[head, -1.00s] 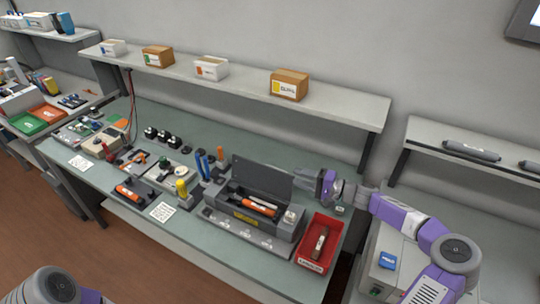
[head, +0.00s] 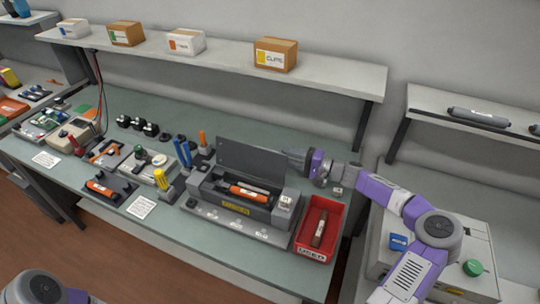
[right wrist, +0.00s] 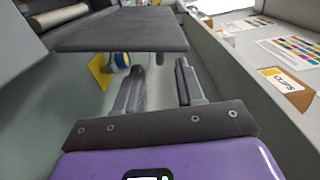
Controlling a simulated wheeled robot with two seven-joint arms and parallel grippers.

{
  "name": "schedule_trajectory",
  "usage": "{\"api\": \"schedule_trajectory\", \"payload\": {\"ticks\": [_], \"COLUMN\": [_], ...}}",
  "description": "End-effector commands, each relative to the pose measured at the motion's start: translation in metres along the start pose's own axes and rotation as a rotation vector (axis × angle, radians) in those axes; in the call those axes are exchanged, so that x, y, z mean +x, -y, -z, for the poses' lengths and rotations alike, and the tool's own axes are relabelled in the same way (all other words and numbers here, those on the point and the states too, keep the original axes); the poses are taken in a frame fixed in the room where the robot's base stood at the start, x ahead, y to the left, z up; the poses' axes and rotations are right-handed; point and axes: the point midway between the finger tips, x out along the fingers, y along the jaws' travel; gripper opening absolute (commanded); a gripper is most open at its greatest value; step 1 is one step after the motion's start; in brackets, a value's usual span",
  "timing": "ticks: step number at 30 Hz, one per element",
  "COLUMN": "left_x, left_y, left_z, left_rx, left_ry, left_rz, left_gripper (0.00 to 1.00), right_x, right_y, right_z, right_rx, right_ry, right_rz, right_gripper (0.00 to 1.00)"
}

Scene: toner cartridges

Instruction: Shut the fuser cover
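The fuser cover (head: 243,162) is a dark grey flat panel. It stands raised at the back of the open grey printer unit (head: 236,211), which has an orange and white cartridge (head: 250,190) inside. My right gripper (head: 292,158) is at the cover's right edge. In the right wrist view the cover (right wrist: 120,32) spans the upper left, just beyond the fingers. The right gripper (right wrist: 162,80) is open, with nothing between its fingers. Whether a finger touches the cover cannot be told. My left gripper is out of view.
A red bin (head: 320,228) with a used cartridge stands right of the unit. Blue and orange upright tools (head: 183,152) stand to its left. A wall shelf (head: 330,82) with boxes runs behind. The bench behind the cover is mostly clear.

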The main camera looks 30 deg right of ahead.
Motion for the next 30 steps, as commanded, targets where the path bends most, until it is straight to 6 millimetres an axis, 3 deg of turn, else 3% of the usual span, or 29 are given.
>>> {"api": "schedule_trajectory", "payload": {"ticks": [12, 24, 30], "left_x": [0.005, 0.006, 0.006], "left_y": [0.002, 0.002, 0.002], "left_z": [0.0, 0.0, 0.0], "left_rx": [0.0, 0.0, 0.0], "left_ry": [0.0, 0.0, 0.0], "left_rz": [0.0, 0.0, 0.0], "left_gripper": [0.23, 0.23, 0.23], "right_x": [0.061, 0.071, 0.07], "right_y": [0.0, 0.001, 0.001], "right_z": [-0.001, 0.0, 0.0], "right_rx": [0.001, 0.0, 0.0], "right_ry": [0.003, 0.0, 0.0], "right_rz": [0.001, 0.0, 0.0], "right_gripper": [0.38, 0.38, 0.09]}}
